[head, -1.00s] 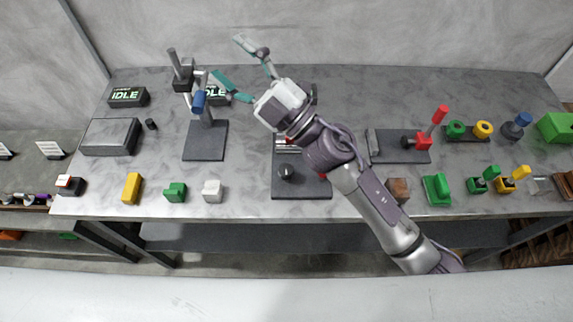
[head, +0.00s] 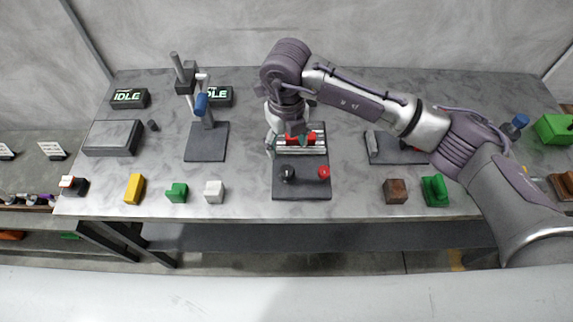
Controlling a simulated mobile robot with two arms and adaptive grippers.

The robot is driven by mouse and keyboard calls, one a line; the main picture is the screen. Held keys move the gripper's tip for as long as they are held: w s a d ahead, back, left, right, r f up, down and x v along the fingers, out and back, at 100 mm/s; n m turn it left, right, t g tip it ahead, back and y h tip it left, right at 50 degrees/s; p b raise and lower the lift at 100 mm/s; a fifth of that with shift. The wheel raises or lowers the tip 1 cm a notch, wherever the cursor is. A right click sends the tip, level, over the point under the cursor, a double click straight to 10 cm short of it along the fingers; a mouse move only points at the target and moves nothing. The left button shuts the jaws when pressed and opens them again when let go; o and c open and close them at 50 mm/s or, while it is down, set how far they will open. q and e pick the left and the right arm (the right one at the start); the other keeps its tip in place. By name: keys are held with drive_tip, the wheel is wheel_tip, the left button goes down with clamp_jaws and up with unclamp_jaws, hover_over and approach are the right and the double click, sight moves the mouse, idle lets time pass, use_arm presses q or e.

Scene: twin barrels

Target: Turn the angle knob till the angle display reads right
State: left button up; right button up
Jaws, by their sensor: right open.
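A dark base plate (head: 303,190) stands at the middle of the table, with a black knob (head: 287,173) and a red knob (head: 323,172) on its front part. I cannot tell for sure which is the angle knob. Behind them are silvery rails (head: 316,150) with a red piece (head: 302,138). No angle reading is legible. My left gripper is out of view.
Two displays reading IDLE, one at the far left (head: 129,97) and one (head: 218,96) partly behind a lever press (head: 206,140), stand at the back. Small blocks, including a white one (head: 214,191) and a brown one (head: 396,190), line the front edge. My right arm covers the right side.

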sight(286, 170)
wheel_tip(286, 170, down, 10)
drive_tip(key=p, duration=0.2)
drive_tip(key=shift+r+p, duration=0.25)
drive_tip(key=shift+p, duration=0.05)
drive_tip(key=shift+f, duration=0.6)
drive_tip(key=c, duration=1.1)
drive_tip(key=shift+f+n+b, duration=0.15)
drive_tip(key=shift+n+b, duration=0.25)
drive_tip(key=shift+b, duration=0.2)
drive_tip(key=shift+c, duration=0.2)
drive_tip(key=n+b, duration=1.3)
drive_tip(key=b, duration=0.6)
drive_tip(key=shift+n+b, duration=1.1)
drive_tip(key=shift+b, duration=0.05)
drive_tip(key=shift+r, duration=0.2)
